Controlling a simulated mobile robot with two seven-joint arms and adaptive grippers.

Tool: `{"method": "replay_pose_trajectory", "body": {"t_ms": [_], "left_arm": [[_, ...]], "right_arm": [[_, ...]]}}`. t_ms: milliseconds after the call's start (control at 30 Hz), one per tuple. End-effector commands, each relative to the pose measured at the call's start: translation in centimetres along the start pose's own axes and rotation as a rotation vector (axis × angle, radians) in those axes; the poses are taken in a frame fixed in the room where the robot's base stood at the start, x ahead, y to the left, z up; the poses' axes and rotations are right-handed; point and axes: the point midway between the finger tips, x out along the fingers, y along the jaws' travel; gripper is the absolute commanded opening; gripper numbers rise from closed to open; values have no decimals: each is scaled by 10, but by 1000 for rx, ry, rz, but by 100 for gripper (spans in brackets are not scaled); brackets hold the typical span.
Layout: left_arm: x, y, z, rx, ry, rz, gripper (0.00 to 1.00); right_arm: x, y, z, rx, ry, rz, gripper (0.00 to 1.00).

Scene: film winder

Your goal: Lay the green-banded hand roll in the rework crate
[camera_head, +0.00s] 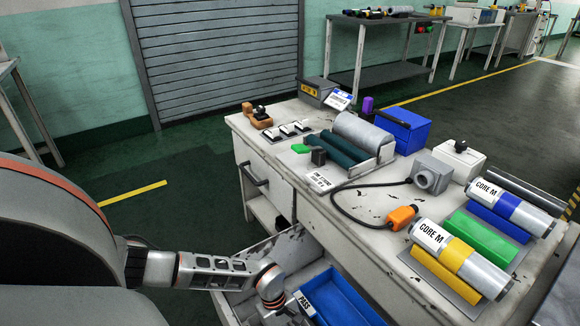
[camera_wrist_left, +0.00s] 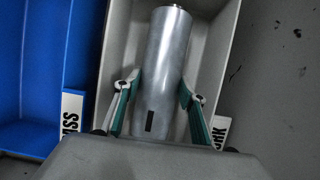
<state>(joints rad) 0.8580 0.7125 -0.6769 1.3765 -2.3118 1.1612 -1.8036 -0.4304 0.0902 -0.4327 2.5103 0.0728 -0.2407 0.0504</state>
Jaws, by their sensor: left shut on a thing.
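My left gripper (camera_wrist_left: 160,88) has its two fingers on either side of a plain silver roll (camera_wrist_left: 168,50) and is shut on it. The roll lies lengthwise inside or just over a light grey crate (camera_wrist_left: 118,35); whether it touches the floor of the crate I cannot tell. A label ending in "RK" (camera_wrist_left: 221,130) shows beside the right finger. No green band shows on the roll; a dark rectangular mark is on its near end. In the head view my left arm reaches down to the open drawer (camera_head: 262,252), and its gripper is hidden or cut off. My right gripper is not seen.
A blue PASS bin (camera_head: 345,300) is beside the grey crate. On the bench (camera_head: 345,240) are a blue-banded roll (camera_head: 505,205), a yellow-banded roll (camera_head: 460,257), a bare green cradle (camera_head: 477,243) and an orange-ended cable (camera_head: 400,217).

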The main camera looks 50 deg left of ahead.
Motion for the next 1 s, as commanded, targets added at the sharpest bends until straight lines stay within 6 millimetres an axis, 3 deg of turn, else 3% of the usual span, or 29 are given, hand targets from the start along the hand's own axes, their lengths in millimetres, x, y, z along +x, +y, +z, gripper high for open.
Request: {"method": "replay_pose_trajectory", "body": {"t_ms": [33, 100, 533, 667, 1000], "left_arm": [[-1, 1, 0, 0, 0, 1, 46], [-1, 1, 0, 0, 0, 1, 60], [-6, 0, -2, 0, 2, 0, 60], [-24, 0, -2, 2, 4, 0, 60], [-92, 0, -1, 2, 3, 0, 60]], "right_arm": [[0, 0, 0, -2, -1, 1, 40], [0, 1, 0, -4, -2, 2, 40], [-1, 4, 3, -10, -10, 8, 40], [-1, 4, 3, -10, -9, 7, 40], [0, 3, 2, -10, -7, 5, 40]]}}
